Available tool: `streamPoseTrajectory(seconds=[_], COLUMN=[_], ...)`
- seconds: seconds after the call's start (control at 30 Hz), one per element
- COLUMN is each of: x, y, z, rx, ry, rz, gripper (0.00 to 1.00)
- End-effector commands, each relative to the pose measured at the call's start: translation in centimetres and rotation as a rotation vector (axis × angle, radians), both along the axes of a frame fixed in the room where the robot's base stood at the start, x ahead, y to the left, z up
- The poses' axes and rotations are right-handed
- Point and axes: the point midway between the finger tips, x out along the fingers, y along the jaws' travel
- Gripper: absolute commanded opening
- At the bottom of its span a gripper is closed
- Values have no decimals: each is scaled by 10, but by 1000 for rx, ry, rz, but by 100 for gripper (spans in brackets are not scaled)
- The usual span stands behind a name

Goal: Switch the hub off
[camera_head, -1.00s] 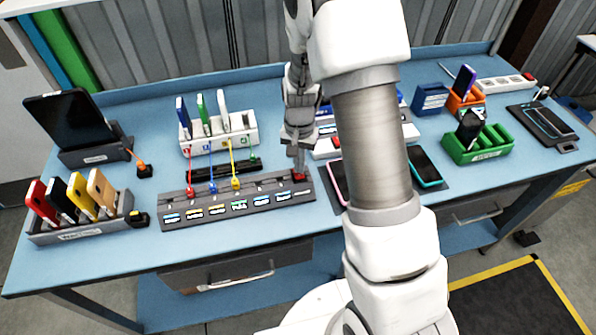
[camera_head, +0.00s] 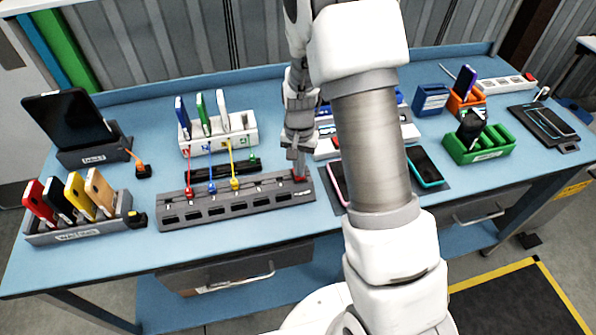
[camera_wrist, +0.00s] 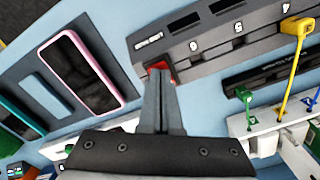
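The hub (camera_head: 235,206) is a long grey strip at the front middle of the bench, with a row of small dark display windows. Red, blue and yellow cables stand in its left part. Its red switch (camera_head: 301,176) is at the right end. My gripper (camera_head: 297,170) points down there. In the wrist view, the hub (camera_wrist: 215,45) runs across the top, and the two fingers of my gripper (camera_wrist: 160,78) are together with nothing between them. Their tips are at the red switch (camera_wrist: 158,66) and partly hide it; I cannot tell whether they touch it.
A white rack (camera_head: 220,134) with upright phones stands behind the hub. A grey rack (camera_head: 80,231) with several phones is at the left. A pink-edged phone (camera_wrist: 82,72) lies close beside the hub's switch end. A green rack (camera_head: 480,150) is farther right.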

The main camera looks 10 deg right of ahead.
Motion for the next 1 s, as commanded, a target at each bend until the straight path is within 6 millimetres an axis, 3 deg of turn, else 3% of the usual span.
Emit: streamPoseTrajectory(seconds=[1.0], x=[0], y=[0], z=[70], rx=[0], ry=[1], rz=[0], gripper=[0])
